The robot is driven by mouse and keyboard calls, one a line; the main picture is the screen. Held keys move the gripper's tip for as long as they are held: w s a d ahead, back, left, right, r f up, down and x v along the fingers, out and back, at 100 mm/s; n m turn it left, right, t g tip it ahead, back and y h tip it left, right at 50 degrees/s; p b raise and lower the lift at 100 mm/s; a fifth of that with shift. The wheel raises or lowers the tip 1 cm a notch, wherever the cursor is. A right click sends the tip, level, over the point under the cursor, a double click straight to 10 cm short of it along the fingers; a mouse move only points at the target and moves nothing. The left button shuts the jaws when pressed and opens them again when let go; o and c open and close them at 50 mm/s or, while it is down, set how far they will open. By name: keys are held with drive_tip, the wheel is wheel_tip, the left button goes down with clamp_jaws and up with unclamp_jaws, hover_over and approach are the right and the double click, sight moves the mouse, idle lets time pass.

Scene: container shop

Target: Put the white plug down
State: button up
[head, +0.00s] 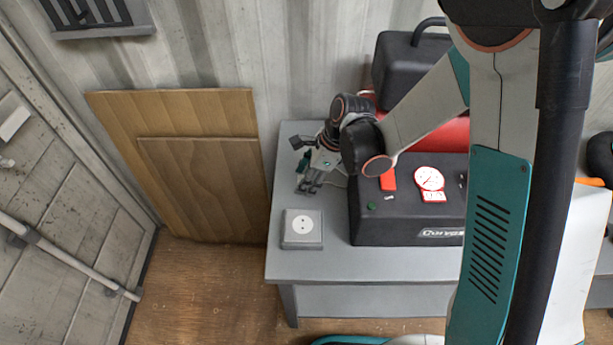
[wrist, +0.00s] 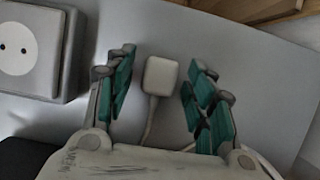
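The white plug (wrist: 160,76) lies on the grey tabletop in the wrist view, its cord running back under my gripper. My gripper (wrist: 160,88) is open, with its green-padded fingers spread on both sides of the plug. There is a gap between the plug and each finger. In the head view my gripper (head: 309,188) is low over the left part of the grey table (head: 290,262), behind the socket box. The plug is not clearly visible in the head view.
A grey socket box (head: 302,229) sits near the table's front left; it also shows in the wrist view (wrist: 72,50). A black compressor (head: 400,228) with a gauge and red tank stands to the right. Wooden boards (head: 180,170) lean on the wall at left.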

drive_tip(key=shift+r+p, duration=0.5)
drive_tip(key=shift+r, duration=0.05)
drive_tip(key=p+v, duration=0.3)
drive_tip(key=v, duration=0.8)
drive_tip(key=shift+d+r+p, duration=0.2)
drive_tip(key=shift+d+p, duration=0.05)
drive_tip(key=shift+p, duration=0.05)
drive_tip(key=s+d+r+n+t+h, duration=0.2)
drive_tip(key=s+d+r+n+t, duration=0.1)
drive_tip(key=s+d+r+n, duration=0.4)
drive_tip(key=s+d+r+n+t+h, duration=0.2)
drive_tip(key=s+d+r+n+t, duration=0.2)
drive_tip(key=s+d+r+n, duration=0.4)
drive_tip(key=shift+d+r+n, duration=0.65)
drive_tip(key=shift+d+n, duration=0.55)
drive_tip(key=shift+d, duration=1.1)
